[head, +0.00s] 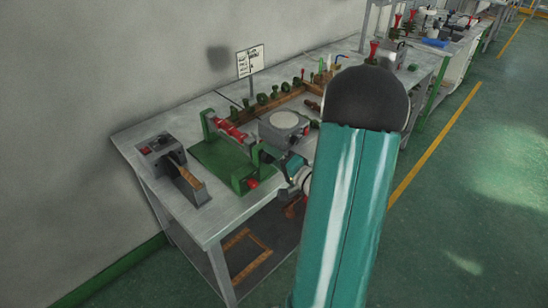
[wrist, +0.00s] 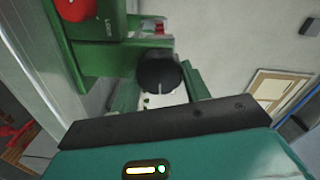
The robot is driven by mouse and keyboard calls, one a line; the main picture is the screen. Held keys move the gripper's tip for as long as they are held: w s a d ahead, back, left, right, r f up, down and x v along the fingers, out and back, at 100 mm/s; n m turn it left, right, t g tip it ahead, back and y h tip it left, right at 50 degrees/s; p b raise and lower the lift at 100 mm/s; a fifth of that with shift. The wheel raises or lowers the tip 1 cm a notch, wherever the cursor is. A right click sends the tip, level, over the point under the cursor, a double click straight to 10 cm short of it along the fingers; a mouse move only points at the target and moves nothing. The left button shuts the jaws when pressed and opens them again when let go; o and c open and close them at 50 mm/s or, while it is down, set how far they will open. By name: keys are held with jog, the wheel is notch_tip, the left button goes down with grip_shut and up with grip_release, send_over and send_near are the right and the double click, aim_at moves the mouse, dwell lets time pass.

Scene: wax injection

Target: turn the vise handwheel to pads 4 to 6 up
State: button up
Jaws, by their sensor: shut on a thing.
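The green vise (head: 215,160) stands on the near part of the grey bench, with a red part (head: 228,130) along its top. In the wrist view its green frame (wrist: 95,55) fills the upper left. A round black handwheel (wrist: 158,70) with a pale line on it sits between my fingers. My gripper (wrist: 160,88) is shut on this handwheel; the fingers' contact is partly hidden. In the head view my gripper (head: 284,165) is at the vise's right end, and my arm hides part of that area. The pad numbers cannot be read.
A red knob (head: 252,183) is on the vise's front. A grey device (head: 170,160) stands to the left. A round-topped grey unit (head: 285,125) is close behind my gripper. Green parts (head: 262,99) and a sign (head: 250,61) are farther back. The floor at right is clear.

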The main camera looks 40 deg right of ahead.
jog(key=shift+s+f+m, duration=0.1)
jog(key=shift+f+m, duration=0.1)
jog(key=shift+m, duration=8.7)
jog(key=shift+a+m, duration=0.15)
jog(key=shift+m, duration=0.65)
jog(key=o, duration=1)
jog(key=shift+s, duration=0.1)
